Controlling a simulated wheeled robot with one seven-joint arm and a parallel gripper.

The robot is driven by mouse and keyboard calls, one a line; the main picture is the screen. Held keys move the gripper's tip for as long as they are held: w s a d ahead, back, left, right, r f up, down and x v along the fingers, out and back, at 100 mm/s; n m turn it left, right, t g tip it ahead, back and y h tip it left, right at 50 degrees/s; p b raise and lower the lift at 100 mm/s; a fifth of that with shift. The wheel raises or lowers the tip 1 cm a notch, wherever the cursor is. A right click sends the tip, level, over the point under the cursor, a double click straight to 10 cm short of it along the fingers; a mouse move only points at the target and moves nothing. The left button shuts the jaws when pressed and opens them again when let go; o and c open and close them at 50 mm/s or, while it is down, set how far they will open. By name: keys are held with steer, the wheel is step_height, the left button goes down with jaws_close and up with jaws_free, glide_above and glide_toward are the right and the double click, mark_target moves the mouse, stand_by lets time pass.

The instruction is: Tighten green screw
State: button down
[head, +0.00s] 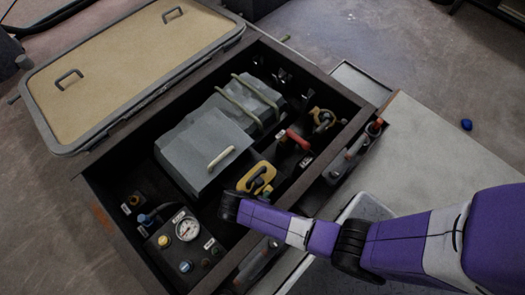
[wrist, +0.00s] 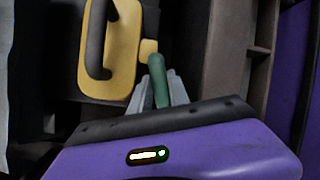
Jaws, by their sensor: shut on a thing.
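The green screw (wrist: 159,80) shows in the wrist view as a green rounded bar, upright in the picture and leaning slightly. My gripper (wrist: 161,92) is shut on it, with a grey finger on either side. Its upper end lies beside a small yellow tab of the yellow plate (wrist: 125,55), which carries a black handle. In the head view the yellow plate (head: 265,170) sits inside the dark open box, and my arm reaches in just below it.
The box (head: 111,215) has raised walls. Inside are a grey case (head: 190,150), a round gauge (head: 187,229), a red-handled valve (head: 298,139) and several fittings. A tan hatch lid (head: 120,65) lies behind it. A blue object (head: 466,124) lies on the right.

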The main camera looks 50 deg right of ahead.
steer(key=shift+w+r+m+g+p, duration=0.1)
steer(key=shift+r+m+g+p, duration=0.15)
steer(key=shift+m+p, duration=0.45)
steer(key=m, duration=0.1)
steer(key=m+g, duration=0.1)
steer(key=shift+f+m+y, duration=0.25)
steer(key=shift+m+y, duration=0.05)
steer(key=shift+m, duration=0.1)
steer(key=c, duration=1.5)
jaws_free()
steer(key=shift+c, duration=0.2)
